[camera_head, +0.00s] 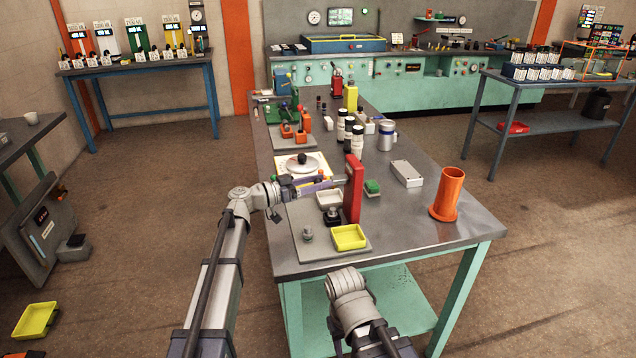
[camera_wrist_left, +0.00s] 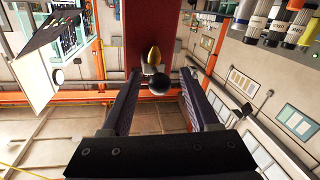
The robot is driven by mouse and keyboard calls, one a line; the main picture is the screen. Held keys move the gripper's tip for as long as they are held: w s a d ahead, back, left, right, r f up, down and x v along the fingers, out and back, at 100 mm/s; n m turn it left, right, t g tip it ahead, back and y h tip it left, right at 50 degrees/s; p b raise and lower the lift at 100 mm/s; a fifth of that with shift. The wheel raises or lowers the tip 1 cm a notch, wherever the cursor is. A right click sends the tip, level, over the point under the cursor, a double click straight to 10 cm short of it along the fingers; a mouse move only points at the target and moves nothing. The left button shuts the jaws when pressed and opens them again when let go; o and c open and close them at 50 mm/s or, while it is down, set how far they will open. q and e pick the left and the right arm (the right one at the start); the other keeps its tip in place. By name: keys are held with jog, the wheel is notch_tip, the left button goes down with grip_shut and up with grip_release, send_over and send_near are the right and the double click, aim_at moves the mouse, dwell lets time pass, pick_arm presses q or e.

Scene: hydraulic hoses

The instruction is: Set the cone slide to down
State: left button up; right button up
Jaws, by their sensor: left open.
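A tall red column (camera_head: 354,190) stands upright on the grey board on the table. I take it to be the housing of the cone slide. In the left wrist view the red column (camera_wrist_left: 150,25) fills the top middle, with a dark round knob (camera_wrist_left: 159,83) and a brass-coloured cone-like piece (camera_wrist_left: 153,56) in front of it. My left gripper (camera_head: 328,184) reaches the column from the left, its open fingers on either side of the knob. Contact with the knob cannot be told. The slide's height setting is not readable. My right gripper is not in view; only part of its arm shows.
A dial plate (camera_head: 303,165) is behind the left gripper. A grey box (camera_head: 406,173) and an orange cylinder (camera_head: 447,195) stand to the right. The table's front right is bare.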

pick_arm(q)
grip_shut()
dwell(0.3)
dwell(1.0)
